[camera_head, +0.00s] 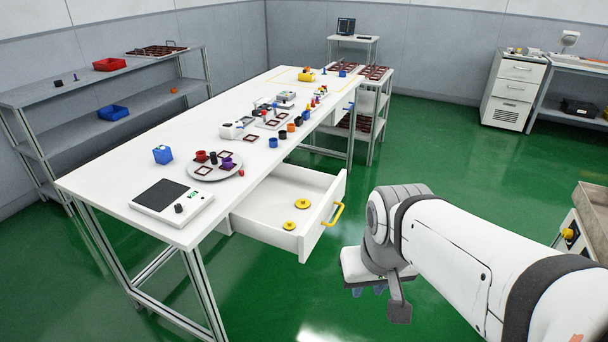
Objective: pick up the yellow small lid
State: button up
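Two round yellow lids lie in the open white drawer (262,205) under the long table. One yellow lid (302,203) is nearer the drawer front's handle, and the other yellow lid (289,225) is closer to the near side wall. They look close in size, so I cannot tell surely which is the small one. My gripper (368,290) hangs over the green floor, to the right of the drawer and apart from it. Its bluish fingertips point down with a gap between them, and nothing shows between them.
The drawer front has a yellow handle (334,214) on the side toward my arm. The white table (130,183) carries a scale (160,195), a round plate with small pots (216,176), a blue box (162,154) and several small parts. Floor between gripper and drawer is clear.

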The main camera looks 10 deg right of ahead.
aim_at(290, 225)
jog(key=u, duration=0.05)
jog(key=i, duration=0.95)
jog(key=u, duration=0.05)
jog(key=k, duration=0.4)
jog(key=z, duration=0.15)
